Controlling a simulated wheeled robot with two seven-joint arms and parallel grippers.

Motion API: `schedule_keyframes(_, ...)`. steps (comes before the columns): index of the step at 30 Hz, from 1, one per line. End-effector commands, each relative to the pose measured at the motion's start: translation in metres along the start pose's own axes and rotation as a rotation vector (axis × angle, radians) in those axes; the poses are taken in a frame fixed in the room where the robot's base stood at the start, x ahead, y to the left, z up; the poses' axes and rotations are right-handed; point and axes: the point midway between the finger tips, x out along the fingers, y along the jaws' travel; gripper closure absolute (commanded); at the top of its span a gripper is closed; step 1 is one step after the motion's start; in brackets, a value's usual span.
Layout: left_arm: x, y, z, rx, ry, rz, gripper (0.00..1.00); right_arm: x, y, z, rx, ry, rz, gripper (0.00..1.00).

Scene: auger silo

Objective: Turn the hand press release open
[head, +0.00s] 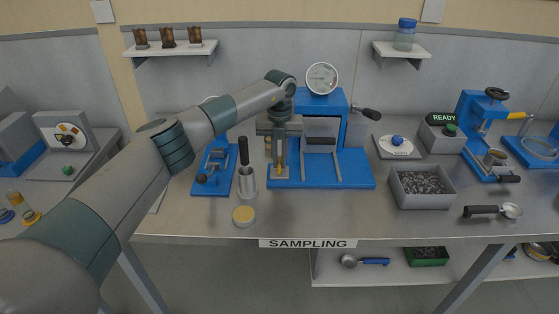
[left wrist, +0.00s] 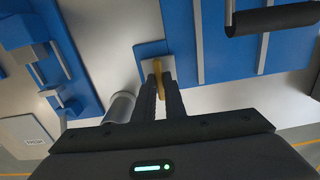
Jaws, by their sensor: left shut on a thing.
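The hand press (head: 335,172) is a blue frame with a round gauge (head: 322,78) on top, standing mid-bench. The press release is a small yellow-brass lever on a pale plate at the front left of the press base; it shows in the left wrist view (left wrist: 157,68). My left gripper (head: 280,168) points down at it, its two dark fingers shut on the lever (left wrist: 160,90). The fingers hide part of the lever, so how far it is turned cannot be told. My right gripper is in neither view.
A grey bin of pellets (head: 422,202) stands right. The front bench strip is mostly clear.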

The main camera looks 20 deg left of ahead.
Motion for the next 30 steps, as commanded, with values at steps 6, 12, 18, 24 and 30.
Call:
schedule_keyframes(6,-0.0023,0.0001,0.0014,-0.050,-0.005,-0.002,1.00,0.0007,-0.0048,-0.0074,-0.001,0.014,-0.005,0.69)
schedule_keyframes(12,-0.0026,0.0002,0.0016,-0.058,-0.005,-0.002,1.00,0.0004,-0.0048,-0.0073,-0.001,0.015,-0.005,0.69)
schedule_keyframes(18,-0.0027,0.0003,0.0017,-0.057,-0.005,-0.002,1.00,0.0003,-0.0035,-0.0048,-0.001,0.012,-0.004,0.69)
schedule_keyframes(24,-0.0018,0.0002,0.0011,-0.056,-0.003,-0.001,0.71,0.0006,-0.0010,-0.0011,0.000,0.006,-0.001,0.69)
schedule_keyframes(30,-0.0013,0.0001,0.0007,-0.055,-0.002,-0.001,0.71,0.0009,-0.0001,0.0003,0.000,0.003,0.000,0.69)
